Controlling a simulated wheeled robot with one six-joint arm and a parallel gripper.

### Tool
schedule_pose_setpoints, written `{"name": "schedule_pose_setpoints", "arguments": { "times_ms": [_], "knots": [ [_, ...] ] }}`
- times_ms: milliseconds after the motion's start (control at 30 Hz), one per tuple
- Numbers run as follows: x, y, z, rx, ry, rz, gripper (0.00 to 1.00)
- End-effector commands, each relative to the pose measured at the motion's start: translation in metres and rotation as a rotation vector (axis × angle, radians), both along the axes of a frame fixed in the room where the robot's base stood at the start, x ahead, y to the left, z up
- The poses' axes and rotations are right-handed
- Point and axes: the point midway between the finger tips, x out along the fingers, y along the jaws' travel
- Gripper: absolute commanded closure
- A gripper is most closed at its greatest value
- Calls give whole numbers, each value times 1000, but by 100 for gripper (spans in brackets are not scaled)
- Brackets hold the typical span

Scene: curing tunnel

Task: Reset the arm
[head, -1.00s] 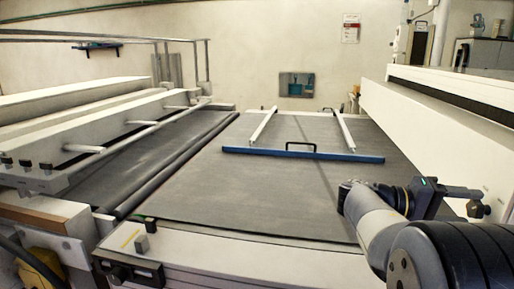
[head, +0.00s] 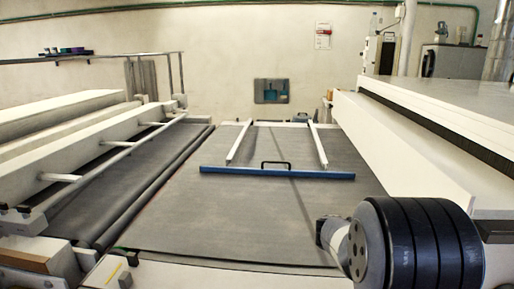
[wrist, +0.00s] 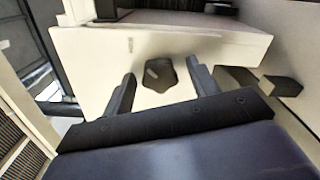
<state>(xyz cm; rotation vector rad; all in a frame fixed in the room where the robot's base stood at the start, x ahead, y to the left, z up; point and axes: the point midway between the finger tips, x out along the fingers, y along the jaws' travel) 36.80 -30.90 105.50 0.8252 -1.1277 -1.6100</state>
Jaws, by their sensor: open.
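My gripper (wrist: 161,72) shows in the wrist view with its two dark fingers spread apart and nothing held between them. A dark knob-like part (wrist: 158,75) on a pale panel (wrist: 95,65) appears beyond and between the fingers; whether they touch it I cannot tell. In the head view my arm (head: 420,245) is at the lower right, with a black ribbed joint nearest the camera. My gripper is hidden in that view.
A grey belt (head: 190,215) fills the middle. A frame with a blue bar (head: 275,173) and black handle lies on it. A long white housing (head: 400,135) runs along the right, close to my arm. White rails (head: 95,160) and rollers stand left. The near belt is clear.

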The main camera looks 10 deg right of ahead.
Motion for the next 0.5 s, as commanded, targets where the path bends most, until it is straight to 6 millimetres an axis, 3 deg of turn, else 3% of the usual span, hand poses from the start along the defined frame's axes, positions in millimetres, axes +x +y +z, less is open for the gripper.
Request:
{"name": "schedule_pose_setpoints", "arguments": {
  "times_ms": [500],
  "knots": [
    [0, 0, 5, 90, 285, 0, 44]
  ]
}}
